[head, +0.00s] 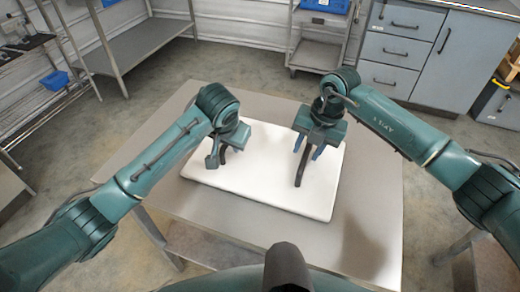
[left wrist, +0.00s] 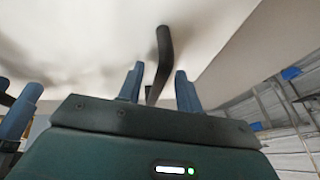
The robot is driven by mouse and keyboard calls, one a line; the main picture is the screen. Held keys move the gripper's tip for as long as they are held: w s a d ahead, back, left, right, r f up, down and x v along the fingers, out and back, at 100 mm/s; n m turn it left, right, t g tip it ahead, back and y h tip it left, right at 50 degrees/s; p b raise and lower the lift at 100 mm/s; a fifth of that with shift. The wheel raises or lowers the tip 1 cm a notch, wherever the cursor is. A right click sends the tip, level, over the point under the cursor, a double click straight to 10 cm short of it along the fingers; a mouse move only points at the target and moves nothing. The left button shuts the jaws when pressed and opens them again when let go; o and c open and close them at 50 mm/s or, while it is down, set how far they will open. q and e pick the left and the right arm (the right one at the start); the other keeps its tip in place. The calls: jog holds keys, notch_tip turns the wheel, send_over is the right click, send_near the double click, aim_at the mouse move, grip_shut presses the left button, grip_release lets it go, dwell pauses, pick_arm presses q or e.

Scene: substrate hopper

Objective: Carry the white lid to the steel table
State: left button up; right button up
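The white lid (head: 265,187) is a flat slab with two dark handles, lying on the grey steel table (head: 375,190). My left gripper (head: 217,158) is low over the lid's left part. In the left wrist view its blue fingers stand apart on either side of the dark left handle (left wrist: 163,48), with gaps showing, and the white lid (left wrist: 90,35) fills the upper left. My right gripper (head: 308,150) is over the lid's right part. Its blue fingers are spread with the dark right handle (head: 301,168) between them in the picture; contact cannot be told.
Bare tabletop shows around the lid, mostly to the right and front. A metal shelf (head: 140,50) stands at the back left, a steel trolley (head: 318,45) behind the table, and blue-grey cabinets (head: 405,50) at the back right. Open floor lies between them.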

jog(key=shift+d+r, duration=0.1)
jog(key=shift+r, duration=0.45)
pick_arm(q)
jog(key=v, duration=1.1)
jog(key=shift+r, duration=0.2)
pick_arm(e)
notch_tip(320, 180, up, 11)
jog(key=d, duration=0.2)
jog(key=shift+s, duration=0.3)
jog(key=shift+f, duration=0.15)
